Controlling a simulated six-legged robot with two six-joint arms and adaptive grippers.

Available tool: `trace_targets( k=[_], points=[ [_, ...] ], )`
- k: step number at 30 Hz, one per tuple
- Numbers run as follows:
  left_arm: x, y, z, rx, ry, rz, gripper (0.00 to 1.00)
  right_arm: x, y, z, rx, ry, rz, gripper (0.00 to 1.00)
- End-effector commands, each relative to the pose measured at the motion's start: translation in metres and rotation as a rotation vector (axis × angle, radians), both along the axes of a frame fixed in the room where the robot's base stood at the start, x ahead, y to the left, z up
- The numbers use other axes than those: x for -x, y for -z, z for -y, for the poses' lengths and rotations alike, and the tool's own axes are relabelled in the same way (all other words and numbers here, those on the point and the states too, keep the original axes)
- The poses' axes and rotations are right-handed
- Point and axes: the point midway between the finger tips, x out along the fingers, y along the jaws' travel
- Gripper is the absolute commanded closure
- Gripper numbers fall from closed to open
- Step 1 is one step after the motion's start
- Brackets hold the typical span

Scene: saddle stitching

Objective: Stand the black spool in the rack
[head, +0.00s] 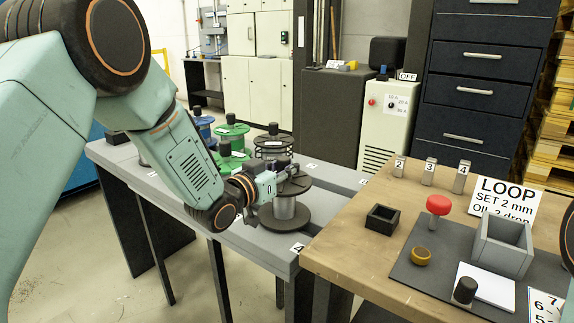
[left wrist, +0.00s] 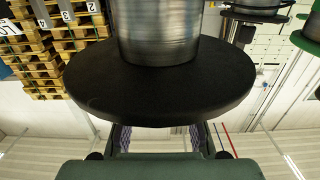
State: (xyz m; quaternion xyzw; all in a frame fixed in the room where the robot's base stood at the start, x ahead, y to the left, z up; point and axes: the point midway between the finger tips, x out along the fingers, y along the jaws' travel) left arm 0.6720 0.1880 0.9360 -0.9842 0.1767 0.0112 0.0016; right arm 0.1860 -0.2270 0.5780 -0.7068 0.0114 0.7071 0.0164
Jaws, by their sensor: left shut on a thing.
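A spool with black flanges and grey wire (head: 285,209) is upright at the near right end of the grey bench-like rack (head: 265,244). My left gripper (head: 275,184) is shut at the top of this spool. In the left wrist view the spool's dark flange (left wrist: 160,92) and shiny grey wire (left wrist: 155,35) fill the middle, and the flange hides most of the fingers. I cannot tell whether the lower flange touches the rack. Another spool with black wire (head: 273,149) stands behind it. My right gripper is not in view.
Green spools (head: 232,133) and a blue spool (head: 203,126) stand farther left on the rack, partly behind my left arm. A wooden table (head: 345,228) adjoins at right, with a red-topped knob (head: 439,205), a small black box (head: 382,219) and a grey open bin (head: 502,245).

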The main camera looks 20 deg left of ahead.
Motion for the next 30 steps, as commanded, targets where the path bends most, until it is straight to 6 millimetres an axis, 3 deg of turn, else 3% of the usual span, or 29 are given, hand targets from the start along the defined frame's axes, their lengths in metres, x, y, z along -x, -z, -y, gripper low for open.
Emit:
trace_targets(
  k=[6, 7, 18, 30],
  points=[
    [-0.0005, 0.0035, 0.0000, 0.000, 0.000, 0.004, 1.00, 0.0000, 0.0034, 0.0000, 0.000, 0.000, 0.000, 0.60],
    [-0.0006, 0.0032, 0.0000, 0.000, 0.000, 0.004, 0.79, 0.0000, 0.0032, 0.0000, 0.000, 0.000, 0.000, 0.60],
    [-0.0001, 0.0039, 0.0000, 0.000, 0.000, 0.001, 0.48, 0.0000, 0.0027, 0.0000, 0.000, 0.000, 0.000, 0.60],
    [0.0053, 0.0057, -0.0025, 0.000, -0.001, -0.004, 0.47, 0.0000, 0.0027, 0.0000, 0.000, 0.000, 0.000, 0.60]
  ],
)
